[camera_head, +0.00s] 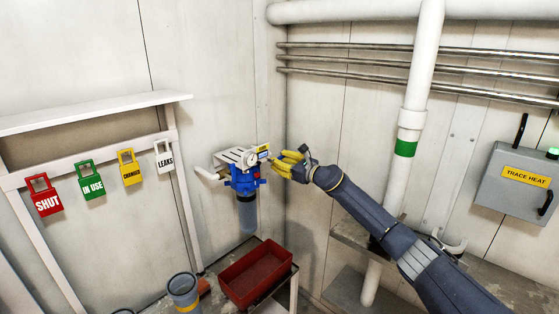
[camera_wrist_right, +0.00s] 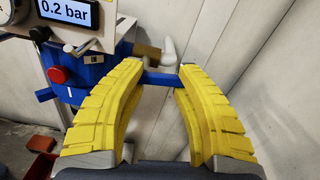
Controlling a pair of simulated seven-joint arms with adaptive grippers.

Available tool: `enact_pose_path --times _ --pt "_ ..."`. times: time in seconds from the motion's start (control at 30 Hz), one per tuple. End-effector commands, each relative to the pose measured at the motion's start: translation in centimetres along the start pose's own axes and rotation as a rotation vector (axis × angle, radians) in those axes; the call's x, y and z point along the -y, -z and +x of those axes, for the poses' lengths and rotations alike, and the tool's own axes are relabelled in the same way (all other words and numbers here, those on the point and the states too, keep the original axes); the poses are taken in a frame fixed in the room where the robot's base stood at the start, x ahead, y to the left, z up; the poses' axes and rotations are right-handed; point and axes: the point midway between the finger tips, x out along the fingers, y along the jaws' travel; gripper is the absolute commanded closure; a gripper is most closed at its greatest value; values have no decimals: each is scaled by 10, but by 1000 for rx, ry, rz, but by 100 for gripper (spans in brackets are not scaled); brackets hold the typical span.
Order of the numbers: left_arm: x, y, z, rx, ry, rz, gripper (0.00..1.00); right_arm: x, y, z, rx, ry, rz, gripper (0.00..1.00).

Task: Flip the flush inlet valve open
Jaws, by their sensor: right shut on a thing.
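The blue filter unit (camera_head: 243,183) is mounted on the wall left of the corner. In the right wrist view a blue lever (camera_wrist_right: 160,79) extends sideways from near a small "IN" label (camera_wrist_right: 93,59) on the blue body (camera_wrist_right: 85,85). My right gripper (camera_head: 285,165) is at the right side of the unit. In the wrist view its yellow fingertips (camera_wrist_right: 162,76) are closed on the blue lever, with one finger on each side. The lever's inner part is partly hidden by the left finger. My left gripper is not in view.
A pressure display (camera_wrist_right: 69,11) reads 0.2 bar above a red knob (camera_wrist_right: 58,75). A round gauge (camera_head: 251,158) sits on the unit's bracket. A red tray (camera_head: 258,273) and a grey bucket (camera_head: 184,290) stand below. Coloured tags hang left, including the green "IN USE" tag (camera_head: 91,187).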

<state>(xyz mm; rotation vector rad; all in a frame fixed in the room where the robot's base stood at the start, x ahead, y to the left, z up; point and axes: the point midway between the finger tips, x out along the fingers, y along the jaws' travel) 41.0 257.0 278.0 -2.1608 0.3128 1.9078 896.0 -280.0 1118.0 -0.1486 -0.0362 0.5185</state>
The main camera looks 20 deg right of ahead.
Motion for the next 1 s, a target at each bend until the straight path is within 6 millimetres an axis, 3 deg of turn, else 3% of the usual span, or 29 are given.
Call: enact_pose_path --times 0.03,0.4,0.93,0.97,1.0 --pt "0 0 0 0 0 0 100 12 -7 -3 10 21 20 96" --pt "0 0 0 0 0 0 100 13 -3 -3 11 23 145 96" --pt "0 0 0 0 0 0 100 14 -2 -4 10 24 163 96" --pt "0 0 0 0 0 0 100 14 -2 -4 10 24 163 62" --pt "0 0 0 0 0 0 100 14 -2 -4 10 24 164 58"
